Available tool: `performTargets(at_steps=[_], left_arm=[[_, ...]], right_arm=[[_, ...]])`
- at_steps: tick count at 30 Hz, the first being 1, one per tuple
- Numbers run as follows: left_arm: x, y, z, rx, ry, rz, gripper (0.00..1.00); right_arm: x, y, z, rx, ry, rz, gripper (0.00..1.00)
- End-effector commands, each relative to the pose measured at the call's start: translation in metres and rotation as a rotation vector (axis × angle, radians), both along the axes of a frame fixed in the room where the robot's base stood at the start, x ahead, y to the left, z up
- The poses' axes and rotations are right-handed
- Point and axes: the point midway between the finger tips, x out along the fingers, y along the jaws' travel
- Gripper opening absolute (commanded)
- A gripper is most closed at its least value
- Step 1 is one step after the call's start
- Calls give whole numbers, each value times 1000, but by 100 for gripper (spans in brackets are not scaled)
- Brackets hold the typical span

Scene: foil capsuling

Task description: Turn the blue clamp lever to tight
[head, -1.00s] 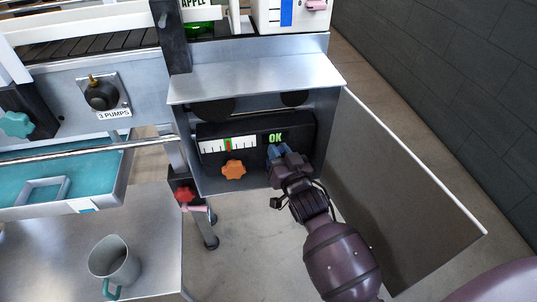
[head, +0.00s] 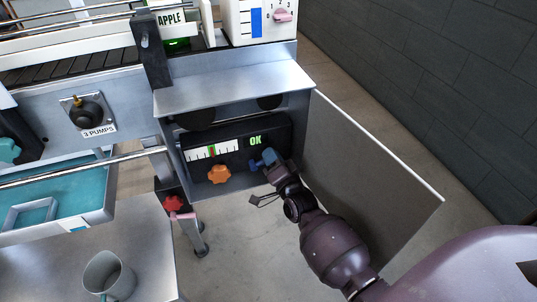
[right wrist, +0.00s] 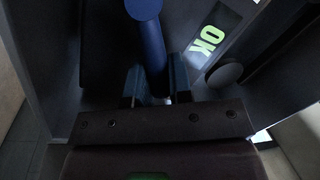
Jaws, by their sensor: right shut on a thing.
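The blue clamp lever (head: 267,157) is on the dark panel inside the open housing, just below the green OK display (head: 255,141). My right gripper (head: 272,164) is at the lever, reaching in from the lower right. In the right wrist view the lever (right wrist: 152,45) is a blue bar with a round end, running down between the two fingers of my right gripper (right wrist: 156,88). The fingers are shut on it. In the head view the gripper partly hides the lever. My left gripper is not in view.
An orange knob (head: 219,174) and a scale (head: 212,152) with a green and red mark sit left of the lever. An open grey door (head: 365,180) stands close on the right of my arm. A red knob (head: 173,203) is lower left. A mug (head: 104,277) stands on the table.

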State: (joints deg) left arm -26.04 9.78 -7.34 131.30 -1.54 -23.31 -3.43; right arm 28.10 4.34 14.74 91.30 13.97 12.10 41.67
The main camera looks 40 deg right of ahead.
Motion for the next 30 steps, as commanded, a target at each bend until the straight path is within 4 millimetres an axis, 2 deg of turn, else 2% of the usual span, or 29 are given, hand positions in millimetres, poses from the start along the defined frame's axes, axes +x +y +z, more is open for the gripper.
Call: performTargets(at_steps=[15,30], left_arm=[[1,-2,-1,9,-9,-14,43],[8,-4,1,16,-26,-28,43]], right_arm=[[-2,-9,-27,422,-118,2,0],[-2,-9,-36,586,-168,3,0]])
